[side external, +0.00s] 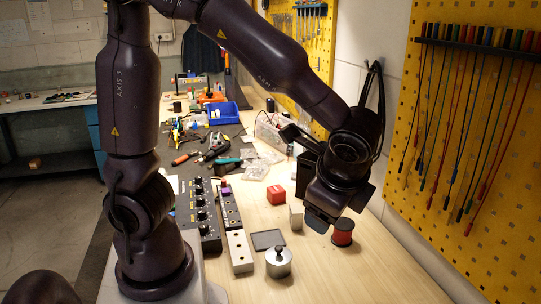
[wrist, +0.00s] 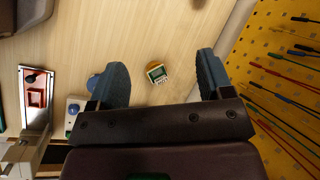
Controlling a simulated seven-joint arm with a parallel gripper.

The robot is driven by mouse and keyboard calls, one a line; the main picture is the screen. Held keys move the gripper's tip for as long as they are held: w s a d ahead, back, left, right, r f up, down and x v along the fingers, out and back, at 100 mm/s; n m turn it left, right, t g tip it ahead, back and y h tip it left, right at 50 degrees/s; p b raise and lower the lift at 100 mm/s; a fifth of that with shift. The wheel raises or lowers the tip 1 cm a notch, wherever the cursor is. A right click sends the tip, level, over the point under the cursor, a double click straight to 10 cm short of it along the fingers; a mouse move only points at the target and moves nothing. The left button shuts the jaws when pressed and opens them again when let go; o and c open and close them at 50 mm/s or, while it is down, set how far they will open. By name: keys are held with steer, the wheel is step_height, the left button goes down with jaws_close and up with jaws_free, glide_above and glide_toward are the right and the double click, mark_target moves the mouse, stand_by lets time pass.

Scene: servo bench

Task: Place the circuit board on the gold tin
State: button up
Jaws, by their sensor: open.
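In the wrist view, a small green circuit board (wrist: 158,74) with pale edges overlaps a gold-orange round shape, which looks like the gold tin (wrist: 152,65). I cannot tell whether the board rests fully on it. My gripper (wrist: 162,80) is open, with its two blue-grey fingers wide apart on either side of them in the picture. Nothing is held between the fingers. In the side view, my gripper (side external: 335,213) hangs low over the right part of the bench. I cannot make out the board or the tin there; my gripper may hide them.
A red spool (side external: 343,232) stands close to my gripper. A red cube (side external: 276,195), a pale block (side external: 296,214), a dark flat square (side external: 268,240) and a silver knobbed weight (side external: 279,262) stand to the left. The yellow pegboard (side external: 460,130) bounds the right; the front bench is clear.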

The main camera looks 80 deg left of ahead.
steer(key=s+a+r+n+t+h, duration=0.4)
steer(key=s+r+n+h, duration=0.1)
steer(key=s+r+n, duration=0.3)
steer(key=shift+s+r+n+h, duration=0.2)
steer(key=shift+s+n+h, duration=0.25)
steer(key=shift+n, duration=0.75)
